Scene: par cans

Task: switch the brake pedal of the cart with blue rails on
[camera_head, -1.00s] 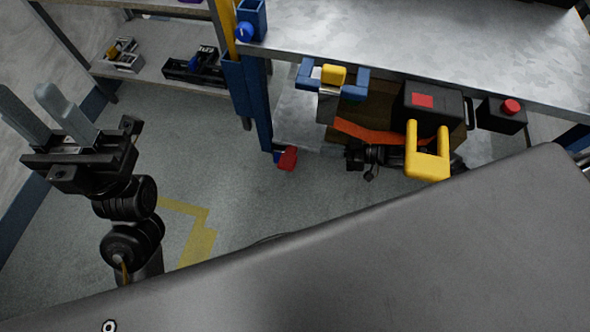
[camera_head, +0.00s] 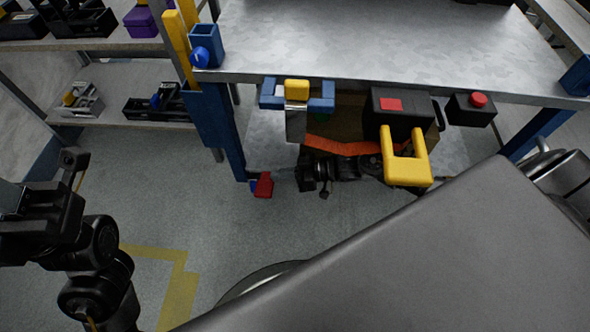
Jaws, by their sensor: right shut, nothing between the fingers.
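The cart has a metal top (camera_head: 370,45) and blue rails, with a blue leg (camera_head: 222,130) at its front left. A small red pedal (camera_head: 264,184) sits low by that leg's foot, beside a small blue part. I cannot tell its switch position. My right gripper (camera_head: 284,175) is low under the cart's front edge, just right of the pedal. It is shut and empty, its thin grey tips pointing left at the pedal, and contact is unclear. My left gripper (camera_head: 40,222) is at the left edge, with its fingers mostly out of frame.
A black box with a red square (camera_head: 398,110), a yellow U-shaped handle (camera_head: 407,172), a blue bracket with a yellow knob (camera_head: 297,91) and a red button (camera_head: 479,100) are at the cart's front. A shelf (camera_head: 120,85) stands left. Floor before the pedal is clear.

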